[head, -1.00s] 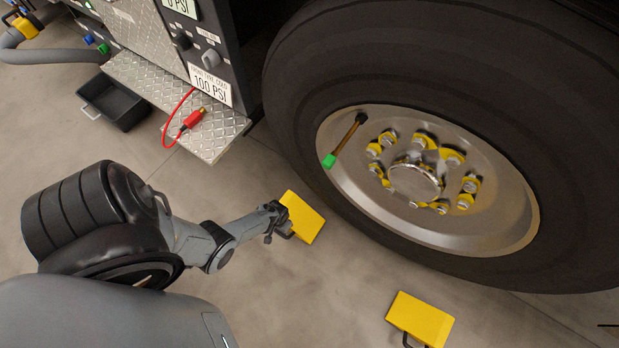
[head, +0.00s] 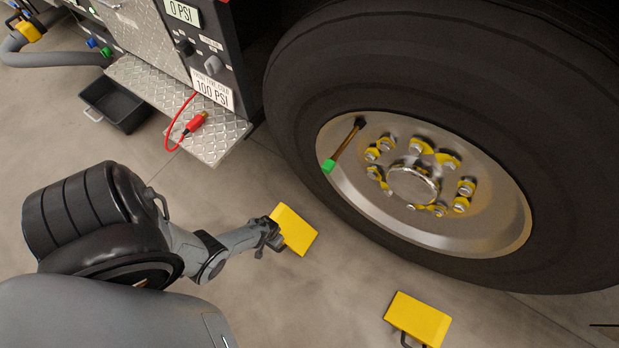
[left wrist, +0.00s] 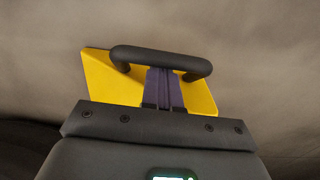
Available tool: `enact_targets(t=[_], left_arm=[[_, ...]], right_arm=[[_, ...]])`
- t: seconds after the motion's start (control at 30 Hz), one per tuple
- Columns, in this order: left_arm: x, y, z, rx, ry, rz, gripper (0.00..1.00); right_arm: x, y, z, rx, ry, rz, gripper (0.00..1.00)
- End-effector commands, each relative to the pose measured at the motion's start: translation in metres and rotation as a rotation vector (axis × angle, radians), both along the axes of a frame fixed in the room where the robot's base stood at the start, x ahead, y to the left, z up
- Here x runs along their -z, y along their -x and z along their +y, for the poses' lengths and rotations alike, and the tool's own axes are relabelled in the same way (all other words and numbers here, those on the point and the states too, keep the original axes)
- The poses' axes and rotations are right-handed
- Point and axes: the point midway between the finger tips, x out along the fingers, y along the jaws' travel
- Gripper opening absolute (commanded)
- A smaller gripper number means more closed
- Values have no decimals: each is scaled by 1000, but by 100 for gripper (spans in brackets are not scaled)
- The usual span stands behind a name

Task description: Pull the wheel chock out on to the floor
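A yellow wheel chock (head: 294,231) lies on the floor to the left of the big tyre, with bare floor between them. My left gripper (head: 272,237) is at the chock's near left side, where its handle is. In the left wrist view the yellow chock (left wrist: 110,80) has a dark bar handle (left wrist: 160,61), and the fingers of my left gripper (left wrist: 165,85) are together at the middle of that handle. A second yellow chock (head: 418,319) with a dark handle stands on the floor at the bottom right. My right gripper is not in view.
The tyre (head: 300,120) and its steel wheel fill the right side. A diamond-plate step (head: 215,140) with a red hose coupling juts out at upper left, beside a black bin (head: 115,105). The floor around the chocks is clear.

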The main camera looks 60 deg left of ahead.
Motion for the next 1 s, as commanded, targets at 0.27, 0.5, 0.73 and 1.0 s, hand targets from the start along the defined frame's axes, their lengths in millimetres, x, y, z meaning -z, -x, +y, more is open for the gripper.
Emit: enact_targets(t=[0.27,0.5,0.73,1.0], left_arm=[[0,18,-9,0,3,5,0],[1,21,-10,0,2,5,0],[1,16,-8,0,1,2,0],[0,9,-4,0,0,0,0]], right_arm=[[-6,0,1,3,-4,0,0],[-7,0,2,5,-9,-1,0],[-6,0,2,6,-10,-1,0],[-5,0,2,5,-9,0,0]])
